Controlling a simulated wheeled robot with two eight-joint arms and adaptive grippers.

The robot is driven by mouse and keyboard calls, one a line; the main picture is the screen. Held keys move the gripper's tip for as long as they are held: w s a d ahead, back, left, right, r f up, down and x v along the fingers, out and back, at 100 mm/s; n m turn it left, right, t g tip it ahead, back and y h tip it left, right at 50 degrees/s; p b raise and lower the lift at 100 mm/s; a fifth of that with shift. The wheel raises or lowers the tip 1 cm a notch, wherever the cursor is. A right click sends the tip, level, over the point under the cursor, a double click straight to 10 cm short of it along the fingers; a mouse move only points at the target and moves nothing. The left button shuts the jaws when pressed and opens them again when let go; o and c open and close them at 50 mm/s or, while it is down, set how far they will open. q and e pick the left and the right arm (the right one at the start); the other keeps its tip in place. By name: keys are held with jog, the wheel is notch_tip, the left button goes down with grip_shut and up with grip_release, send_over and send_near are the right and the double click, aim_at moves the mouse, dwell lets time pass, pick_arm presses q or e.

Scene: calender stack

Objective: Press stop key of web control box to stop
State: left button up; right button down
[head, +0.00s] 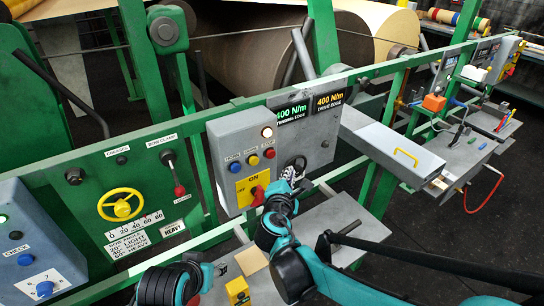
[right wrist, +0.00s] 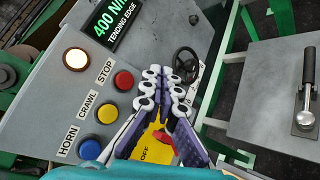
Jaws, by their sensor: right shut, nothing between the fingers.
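The web control box (head: 232,140) is a grey box on the green frame. Its red stop key (head: 269,153) is the rightmost of three round buttons, beside a yellow and a blue one. In the right wrist view the stop key (right wrist: 123,80), labelled STOP, is fully visible, left of the fingertips. My right gripper (head: 289,172) is shut and empty, right of and below the key. Its white-and-purple fingers (right wrist: 165,78) appear apart from the key and partly cover the yellow switch panel (right wrist: 150,143).
A white lamp (right wrist: 76,60) glows above the buttons. A red switch (head: 258,196) sits on the yellow panel below them. A black handwheel (right wrist: 187,63) lies just beyond the fingertips.

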jog(key=w+a, duration=0.3)
jog(key=w, duration=0.2)
jog(key=shift+a, duration=0.4)
jog(key=shift+w+b, duration=0.15)
jog(key=shift+b, duration=0.15)
dwell(0.9)
jog(key=shift+w+a, duration=0.2)
jog(key=shift+w, duration=0.05)
jog(key=shift+w+a, duration=0.35)
jog(key=shift+w, duration=0.05)
dwell(0.8)
dwell(0.4)
jog(key=shift+s+d, duration=0.6)
jog(key=shift+s, duration=0.2)
jog(key=shift+s+d, duration=0.75)
jog(key=shift+s, duration=0.25)
jog(key=shift+s+d, duration=0.75)
jog(key=shift+s, duration=0.25)
